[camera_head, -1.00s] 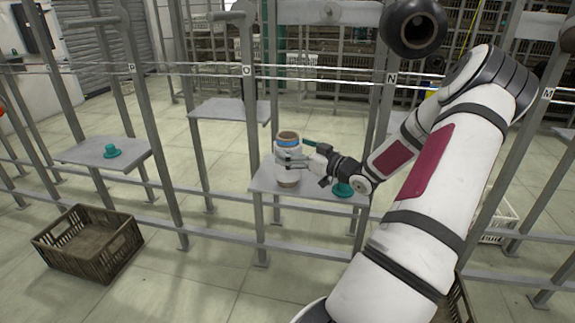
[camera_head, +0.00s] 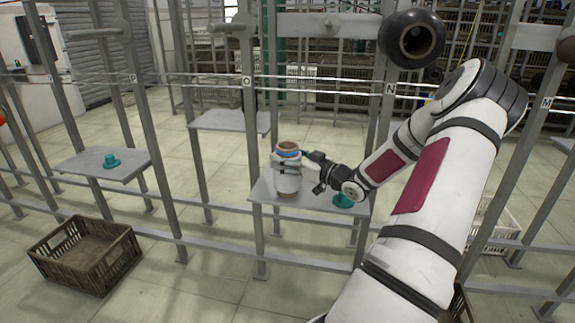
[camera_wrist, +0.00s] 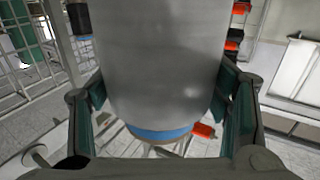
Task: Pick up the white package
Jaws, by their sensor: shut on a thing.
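The white package (camera_head: 287,184) is an upright cylinder with a blue band and a brown core end at the top. It is at the left part of the grey shelf (camera_head: 325,203) below the signs O and N. My gripper (camera_head: 288,162) is shut around its upper part, reaching in from the right. In the wrist view the package (camera_wrist: 160,60) fills the middle between the two green-padded fingers, with the blue band at the lower edge. I cannot tell whether its base touches the shelf.
A teal holder (camera_head: 343,200) sits on the same shelf, right of the package. Another teal holder (camera_head: 111,161) is on the left shelf (camera_head: 75,162). An empty brown crate (camera_head: 85,278) stands on the floor at left. Grey posts and rails stand close around the shelf.

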